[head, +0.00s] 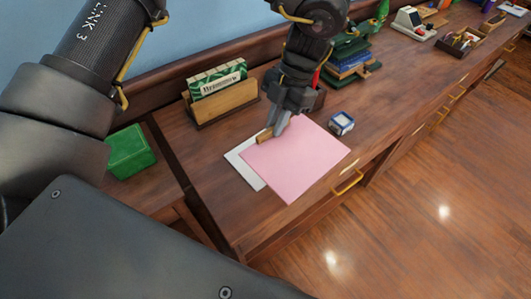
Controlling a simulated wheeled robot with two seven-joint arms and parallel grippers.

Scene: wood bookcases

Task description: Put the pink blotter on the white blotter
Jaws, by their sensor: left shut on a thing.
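The pink blotter (297,162) is a flat pink sheet above the wooden desk top. It overlaps most of the white blotter (246,168), whose left edge strip shows beneath it. Whether the pink sheet touches the white one or hangs just above it, I cannot tell. My left gripper (269,135) is at the far left corner of the pink blotter and is shut on it, with its fingers pointing down to the left. My right gripper is not in view.
A wooden holder with green-patterned cards (222,100) stands behind the blotters. A small blue and white box (341,123) sits just right of the pink sheet. A green box (129,151) is at left. The desk's front edge is close.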

